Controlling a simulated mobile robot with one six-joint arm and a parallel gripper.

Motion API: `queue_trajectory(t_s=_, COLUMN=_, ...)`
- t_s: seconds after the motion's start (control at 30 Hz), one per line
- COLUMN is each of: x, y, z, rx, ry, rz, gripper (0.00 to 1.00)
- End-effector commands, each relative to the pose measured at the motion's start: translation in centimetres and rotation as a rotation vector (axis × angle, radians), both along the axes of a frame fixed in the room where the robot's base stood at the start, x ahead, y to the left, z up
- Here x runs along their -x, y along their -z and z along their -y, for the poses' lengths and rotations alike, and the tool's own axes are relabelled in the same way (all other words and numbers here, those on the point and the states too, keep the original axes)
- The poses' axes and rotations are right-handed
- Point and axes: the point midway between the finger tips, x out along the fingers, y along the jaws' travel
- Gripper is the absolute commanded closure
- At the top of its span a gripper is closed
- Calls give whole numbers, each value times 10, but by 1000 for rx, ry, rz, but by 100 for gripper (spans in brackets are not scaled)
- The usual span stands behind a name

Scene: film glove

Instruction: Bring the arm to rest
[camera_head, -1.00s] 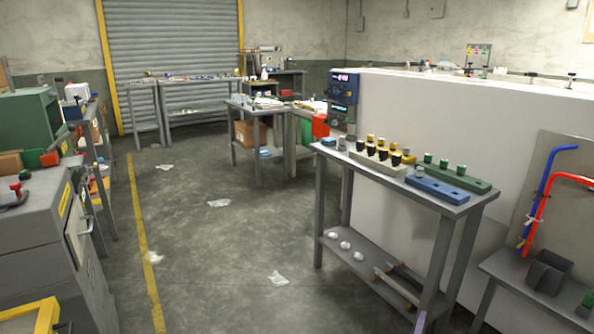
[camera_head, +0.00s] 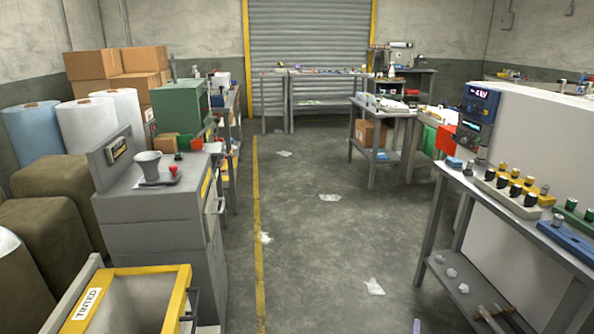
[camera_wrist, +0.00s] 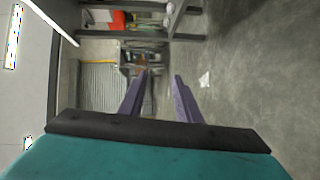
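My gripper (camera_wrist: 160,80) shows in the wrist view. Its two purple fingers stand apart with nothing between them, and the view past them shows floor, the shutter and a table. The wrist picture is turned on its side. In the head view only a small purple tip (camera_head: 416,326) shows at the bottom edge, over the floor. The rest of my arm is out of the head view.
A grey workbench (camera_head: 470,180) with colored blocks stands at right. A grey machine cabinet (camera_head: 160,235) and a yellow-rimmed bin labelled TINTED (camera_head: 185,285) stand at left. The floor (camera_head: 320,240) between is open, with several scraps. A roller shutter (camera_head: 310,50) closes the back.

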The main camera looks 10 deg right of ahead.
Motion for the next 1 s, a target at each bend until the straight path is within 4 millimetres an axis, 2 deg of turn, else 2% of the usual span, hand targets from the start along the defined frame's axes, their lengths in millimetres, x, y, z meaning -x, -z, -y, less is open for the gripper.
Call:
queue_trajectory(t_s=0.03, x=-9, y=-6, z=-20, rx=-25, ry=-28, rz=-12, gripper=69)
queue_trajectory(t_s=0.23, x=-36, y=-4, z=-89, rx=-139, ry=-119, rz=-68, gripper=69)
queue_trajectory(t_s=0.4, x=-49, y=-1, z=-150, rx=-246, ry=-186, rz=-132, gripper=69)
queue_trajectory(t_s=0.53, x=-52, y=3, z=-198, rx=-333, ry=-229, rz=-190, gripper=69)
queue_trajectory(t_s=0.77, x=-41, y=10, z=-282, rx=-499, ry=-277, rz=-320, gripper=69)
queue_trajectory(t_s=0.87, x=-28, y=13, z=-318, rx=-574, ry=-283, rz=-390, gripper=69)
queue_trajectory(t_s=1.0, x=-1, y=17, z=-366, rx=-685, ry=-268, rz=-502, gripper=69)
